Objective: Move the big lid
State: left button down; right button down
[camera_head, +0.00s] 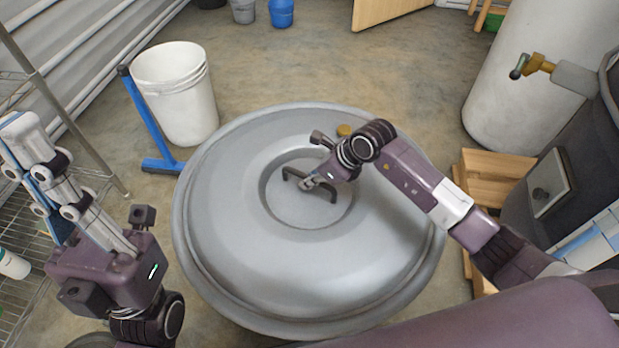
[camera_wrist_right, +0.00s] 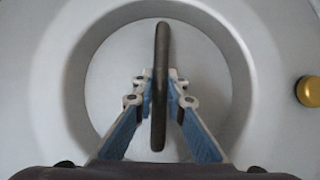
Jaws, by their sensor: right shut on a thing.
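The big lid (camera_head: 240,240) is a wide round grey metal lid that lies level in the middle of the head view. It has a dark bar handle (camera_head: 292,176) in a recess at its centre. My right gripper (camera_head: 312,183) reaches in from the right and is shut on the handle. In the right wrist view the handle (camera_wrist_right: 161,80) runs upright between the two blue fingers of the gripper (camera_wrist_right: 160,88). My left gripper (camera_head: 22,140) is at the left, away from the lid, pointing up and empty; its fingertips look close together, but the gap is unclear.
A brass knob (camera_head: 344,130) sits on the lid's far part. A white bucket (camera_head: 178,100) and a blue stand (camera_head: 150,125) are behind left. A wire shelf (camera_head: 95,170) is at the left. A wooden crate (camera_head: 490,185) and a white tank (camera_head: 530,80) are at the right.

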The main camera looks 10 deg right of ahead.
jog(key=c, duration=1.9)
grip_release()
jog(key=shift+a+r, duration=0.1)
jog(key=shift+r, duration=0.15)
jog(key=shift+s+f, duration=0.1)
jog(key=shift+f, duration=0.25)
jog(key=v, duration=1.1)
jog(key=shift+r, duration=0.7)
jog(key=shift+s, duration=0.1)
